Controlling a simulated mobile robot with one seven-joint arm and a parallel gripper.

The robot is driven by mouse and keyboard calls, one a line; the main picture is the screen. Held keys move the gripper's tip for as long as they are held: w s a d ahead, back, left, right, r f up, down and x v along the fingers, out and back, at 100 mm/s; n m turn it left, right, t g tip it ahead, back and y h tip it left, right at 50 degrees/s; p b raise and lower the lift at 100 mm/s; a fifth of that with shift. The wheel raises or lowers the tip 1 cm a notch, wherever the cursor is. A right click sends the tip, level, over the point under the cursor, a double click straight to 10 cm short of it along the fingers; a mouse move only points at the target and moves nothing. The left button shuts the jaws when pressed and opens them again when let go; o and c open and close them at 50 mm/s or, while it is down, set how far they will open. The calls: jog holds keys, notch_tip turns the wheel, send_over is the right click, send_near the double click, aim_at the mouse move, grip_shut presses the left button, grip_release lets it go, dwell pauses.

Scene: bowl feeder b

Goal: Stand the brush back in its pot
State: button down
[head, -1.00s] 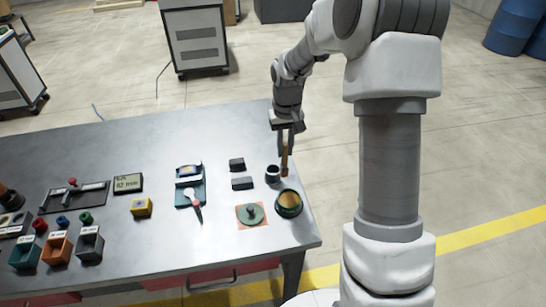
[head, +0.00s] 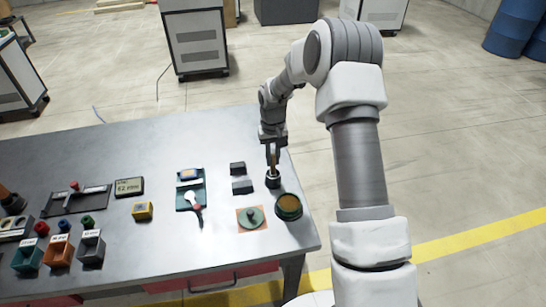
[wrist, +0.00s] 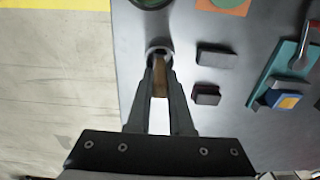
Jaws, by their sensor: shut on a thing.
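The brush (head: 273,160) has a tan handle and stands roughly upright in my gripper (head: 272,150), which is shut on it. The small dark pot (head: 273,182) stands on the table near its right edge, directly below the gripper. The brush's lower end meets the pot's mouth; how deep it sits inside I cannot tell. In the wrist view the brush (wrist: 160,82) shows between the two fingers (wrist: 160,68), and the pot's pale rim (wrist: 159,46) lies just beyond the fingertips. The bristles are hidden.
A green bowl (head: 289,208) with a tan inside stands just in front of the pot. Two dark blocks (head: 238,167) (head: 243,186) lie to the left. A green lid-like disc (head: 251,217) lies on an orange square. A teal mat (head: 190,191) holds a tool. The table's right edge is close.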

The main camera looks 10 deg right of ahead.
jog(key=c, duration=0.8)
grip_release()
jog(key=shift+f, duration=0.1)
jog(key=s+r+t, duration=0.1)
jog(key=s+r, duration=0.2)
jog(key=r, duration=0.8)
jog(key=s+r, duration=0.3)
jog(key=r, duration=0.8)
jog(key=shift+s+r+t+b, duration=0.15)
jog(key=shift+s+r+t, duration=0.8)
jog(key=shift+s, duration=3.45)
jog(key=shift+s+r+t+b, duration=0.1)
jog(key=shift+s+r+t, duration=0.9)
jog(key=shift+s, duration=3.4)
jog(key=shift+s+r+t+b, duration=0.25)
jog(key=shift+s+r, duration=1.25)
jog(key=shift+s, duration=2.9)
